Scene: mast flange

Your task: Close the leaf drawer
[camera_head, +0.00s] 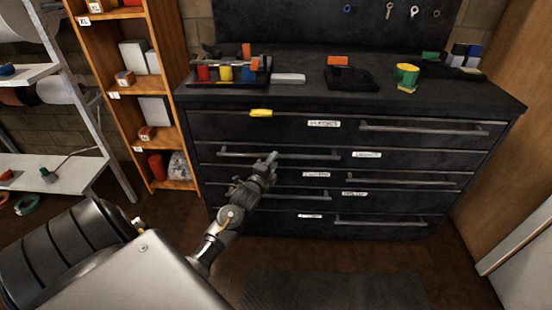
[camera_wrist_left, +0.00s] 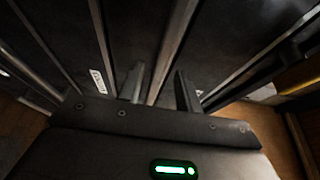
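The black drawer cabinet (camera_head: 340,128) stands ahead, with several stacked drawers, metal bar handles and white labels too small to read. I cannot tell which drawer is the leaf drawer. No drawer clearly stands far out. My right gripper is not in view.
A yellow object (camera_head: 261,113) is at the top drawer's upper edge. The cabinet top holds a rack of coloured items (camera_head: 228,72), a black tray (camera_head: 351,79) and a green-yellow object (camera_head: 407,76).

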